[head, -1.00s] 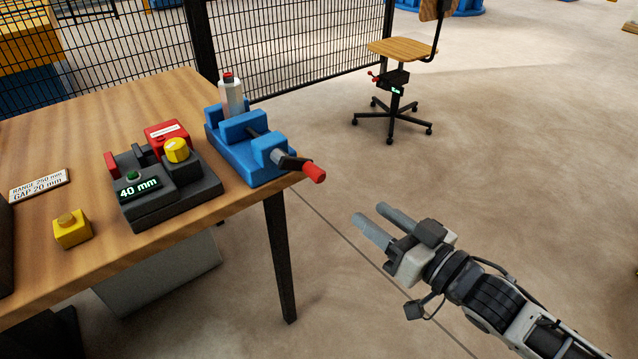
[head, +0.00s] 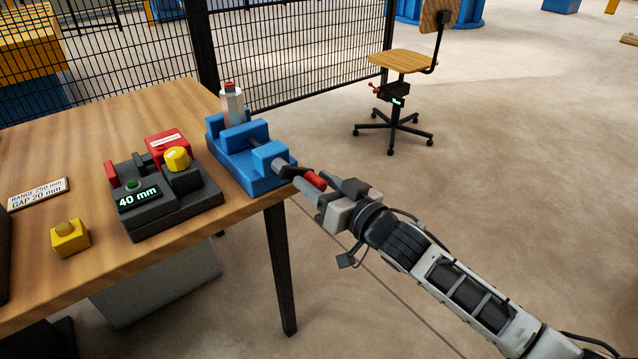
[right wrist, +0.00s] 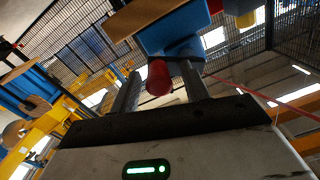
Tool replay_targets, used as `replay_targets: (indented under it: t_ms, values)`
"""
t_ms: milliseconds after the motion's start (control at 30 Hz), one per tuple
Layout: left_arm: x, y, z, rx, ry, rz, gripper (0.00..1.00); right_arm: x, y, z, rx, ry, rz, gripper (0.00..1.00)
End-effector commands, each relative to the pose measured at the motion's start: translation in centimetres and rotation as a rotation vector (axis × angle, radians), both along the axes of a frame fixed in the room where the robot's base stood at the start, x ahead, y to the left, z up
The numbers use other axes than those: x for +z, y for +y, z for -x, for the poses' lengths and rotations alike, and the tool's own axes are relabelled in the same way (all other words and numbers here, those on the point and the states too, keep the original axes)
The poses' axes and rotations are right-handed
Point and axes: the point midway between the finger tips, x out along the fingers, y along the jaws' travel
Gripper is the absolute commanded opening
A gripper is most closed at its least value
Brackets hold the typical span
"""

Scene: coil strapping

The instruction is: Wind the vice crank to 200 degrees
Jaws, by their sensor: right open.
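The blue vice (head: 240,158) sits on the right corner of the wooden table. Its dark crank arm (head: 289,171) ends in a red handle (head: 315,180) that sticks out past the table edge. My right gripper (head: 316,190) is open at the red handle. In the right wrist view the red handle (right wrist: 158,77) lies between the two spread fingers of this gripper (right wrist: 160,92), nearer the left one. I cannot tell whether either finger touches it. My left gripper is not in view.
On the wooden table (head: 95,110) stand a dark device (head: 170,205) reading 40 mm, a yellow block (head: 70,238) and a sign (head: 38,193). A white bottle (head: 232,103) stands behind the vice. A mesh fence (head: 290,50) and chair (head: 405,62) are farther back.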

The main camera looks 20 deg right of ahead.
Motion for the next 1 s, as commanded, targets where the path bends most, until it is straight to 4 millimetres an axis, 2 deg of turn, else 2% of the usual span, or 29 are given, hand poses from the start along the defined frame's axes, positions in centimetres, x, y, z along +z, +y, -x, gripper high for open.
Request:
replay_targets:
  t_ms: [200,267,367,400,767,1000]
  values:
    - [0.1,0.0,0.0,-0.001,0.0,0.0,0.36,0.0,0.0,0.0,0.0,0.001,0.0,0.46]
    - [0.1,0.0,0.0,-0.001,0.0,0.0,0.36,0.0,0.0,0.0,0.0,0.001,0.0,0.32]
    - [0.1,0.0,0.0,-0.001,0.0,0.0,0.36,0.0,0.0,0.0,0.0,0.001,0.0,0.04]
    - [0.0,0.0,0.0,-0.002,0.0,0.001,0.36,0.0,0.0,0.0,0.0,0.0,0.0,0.01]
    - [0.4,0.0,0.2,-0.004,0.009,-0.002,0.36,0.4,-0.1,0.0,0.001,-0.016,0.044,0.02]
    - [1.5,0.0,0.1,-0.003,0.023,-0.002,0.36,1.3,-0.3,-0.1,-0.001,-0.066,0.183,0.02]
